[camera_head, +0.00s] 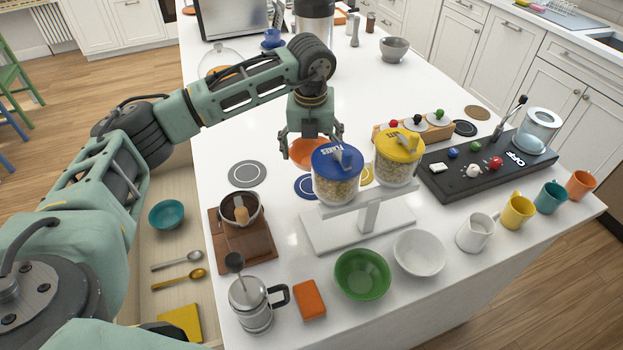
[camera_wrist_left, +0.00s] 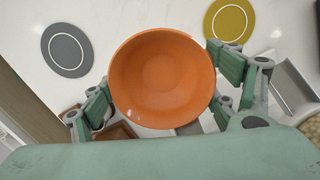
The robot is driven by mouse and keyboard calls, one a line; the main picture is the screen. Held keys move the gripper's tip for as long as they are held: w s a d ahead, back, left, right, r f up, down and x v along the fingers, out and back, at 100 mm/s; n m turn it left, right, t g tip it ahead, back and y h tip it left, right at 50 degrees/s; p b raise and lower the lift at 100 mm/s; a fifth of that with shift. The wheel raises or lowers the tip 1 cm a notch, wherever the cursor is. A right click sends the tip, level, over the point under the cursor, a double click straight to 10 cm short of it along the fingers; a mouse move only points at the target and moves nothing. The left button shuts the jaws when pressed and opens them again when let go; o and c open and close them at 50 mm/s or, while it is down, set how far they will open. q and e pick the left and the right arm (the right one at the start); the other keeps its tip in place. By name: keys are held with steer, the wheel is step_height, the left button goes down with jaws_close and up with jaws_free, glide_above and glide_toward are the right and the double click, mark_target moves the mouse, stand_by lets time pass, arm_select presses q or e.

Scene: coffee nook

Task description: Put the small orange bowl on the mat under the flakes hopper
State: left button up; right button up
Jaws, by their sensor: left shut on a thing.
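The small orange bowl (camera_head: 304,150) is held in my left gripper (camera_head: 311,138), which is shut on it behind the flakes hopper. In the left wrist view the bowl (camera_wrist_left: 162,78) faces the camera, empty, between the fingers (camera_wrist_left: 165,95). The flakes hopper (camera_head: 337,175) has a blue lid and stands on a white stand (camera_head: 318,236). A blue mat (camera_head: 306,186) shows partly behind and under this hopper; it is hidden in the wrist view. The bowl appears just behind the blue mat; its height is unclear. My right gripper is not in view.
A yellow-lidded hopper (camera_head: 399,160) stands right beside it, with a yellow mat (camera_wrist_left: 229,22) below. A grey mat (camera_head: 247,174) lies to the left. A brown wooden box (camera_head: 246,247), green bowl (camera_head: 362,274) and white bowl (camera_head: 419,253) are nearby.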

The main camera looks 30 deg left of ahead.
arm_select(q)
step_height(320, 180, down, 7)
steer(key=shift+r+p, duration=0.15)
steer(key=shift+p, duration=0.85)
steer(key=shift+f, duration=0.25)
steer(key=shift+f, duration=0.25)
steer(key=o, duration=1.3)
steer(key=shift+r, duration=0.1)
